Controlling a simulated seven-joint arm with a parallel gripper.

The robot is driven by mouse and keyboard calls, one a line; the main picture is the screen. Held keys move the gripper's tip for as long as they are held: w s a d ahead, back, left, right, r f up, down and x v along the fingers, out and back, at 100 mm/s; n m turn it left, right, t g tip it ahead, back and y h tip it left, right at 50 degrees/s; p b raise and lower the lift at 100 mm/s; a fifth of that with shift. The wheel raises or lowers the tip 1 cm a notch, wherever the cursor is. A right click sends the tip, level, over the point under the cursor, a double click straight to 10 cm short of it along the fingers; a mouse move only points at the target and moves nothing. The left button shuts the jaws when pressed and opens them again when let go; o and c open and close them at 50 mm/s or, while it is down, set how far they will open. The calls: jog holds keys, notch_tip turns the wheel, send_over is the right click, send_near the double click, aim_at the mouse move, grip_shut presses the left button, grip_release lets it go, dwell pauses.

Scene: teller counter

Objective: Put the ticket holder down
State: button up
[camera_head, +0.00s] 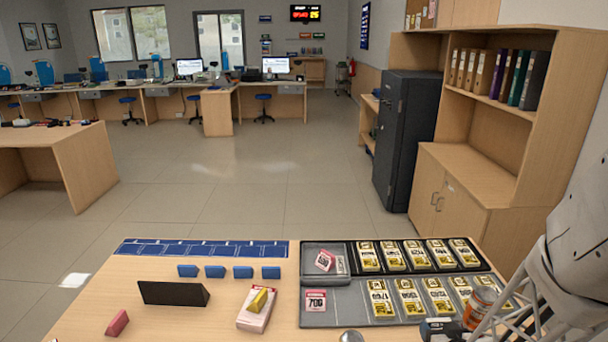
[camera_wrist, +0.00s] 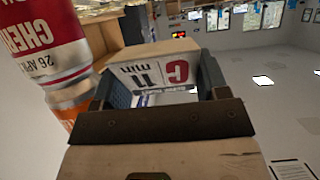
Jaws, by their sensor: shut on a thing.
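In the wrist view my gripper (camera_wrist: 163,84) is shut on a pale block with a white face marked "C 11 min" in red and black, which appears to be the ticket holder (camera_wrist: 150,54). Dark finger parts show on both sides of it. In the head view my gripper (camera_head: 440,328) is low at the bottom right, by the front edge of the grey tray (camera_head: 345,318). The held thing is too small and cut off there to make out. I cannot tell whether it touches the counter.
The tray holds rows of yellow-and-white packs (camera_head: 410,298). A black wedge sign (camera_head: 173,293), a pink block with a yellow wedge (camera_head: 255,312), small blue blocks (camera_head: 215,271) and a red block (camera_head: 117,322) stand left. Bare counter (camera_head: 190,325) lies between them.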

jog(key=shift+m+h, duration=0.6)
jog(key=shift+h, duration=0.1)
jog(key=w, duration=0.5)
jog(key=w+d, duration=0.1)
jog(key=w, duration=0.3)
jog(key=w+f, duration=0.1)
jog(key=w, duration=0.4)
jog(key=shift+w+d, duration=0.15)
jog(key=shift+w, duration=0.2)
jog(key=w+a, duration=0.3)
jog(key=w, duration=1.1)
jog(key=w+a+r+n+y, duration=0.1)
jog(key=w+a, duration=0.2)
jog(key=w, duration=1.1)
jog(key=w+a, duration=0.4)
jog(key=w, duration=1)
jog(key=shift+w+r+y, duration=0.2)
jog(key=shift+r+y, duration=0.1)
jog(key=shift+r, duration=0.05)
